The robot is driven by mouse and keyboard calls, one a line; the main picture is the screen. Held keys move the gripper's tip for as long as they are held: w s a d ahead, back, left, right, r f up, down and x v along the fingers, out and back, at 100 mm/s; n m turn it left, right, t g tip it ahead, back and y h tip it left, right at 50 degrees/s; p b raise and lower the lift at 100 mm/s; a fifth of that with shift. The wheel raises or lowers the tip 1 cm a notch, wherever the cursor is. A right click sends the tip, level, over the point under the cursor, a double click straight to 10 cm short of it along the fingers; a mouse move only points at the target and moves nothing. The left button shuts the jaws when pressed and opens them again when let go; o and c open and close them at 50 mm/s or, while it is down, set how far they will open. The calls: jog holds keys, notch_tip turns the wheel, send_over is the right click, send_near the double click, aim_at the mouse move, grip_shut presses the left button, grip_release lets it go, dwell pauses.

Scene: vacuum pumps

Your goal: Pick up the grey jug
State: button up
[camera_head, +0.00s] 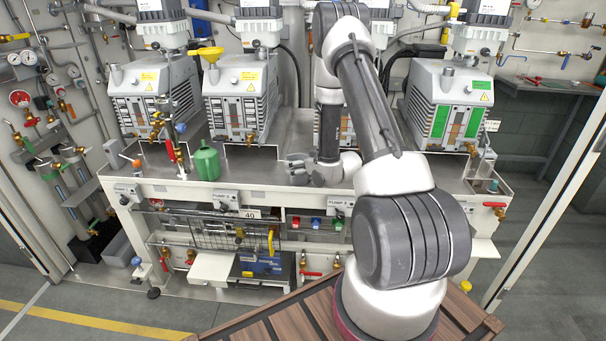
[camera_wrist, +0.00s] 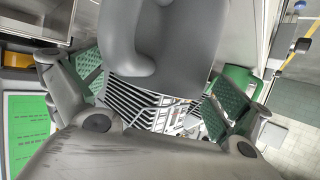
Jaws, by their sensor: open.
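A large, smooth grey shape, which looks like the grey jug (camera_wrist: 185,45), fills the upper middle of the wrist view, very close. In the head view I cannot make the jug out clearly around my arm. My gripper (camera_head: 300,168) is low over the steel bench top, right of the green jug (camera_head: 206,162). In the wrist view my gripper (camera_wrist: 158,92) is open, its green-padded fingers spread left and right with a gap between them. The grey shape lies toward the upper side of that gap. I cannot tell whether a finger touches it.
A red-handled valve (camera_head: 172,150) rises left of the green jug. The bench top (camera_head: 262,172) between that jug and my gripper is clear.

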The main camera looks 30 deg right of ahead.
jog(key=c, duration=1.1)
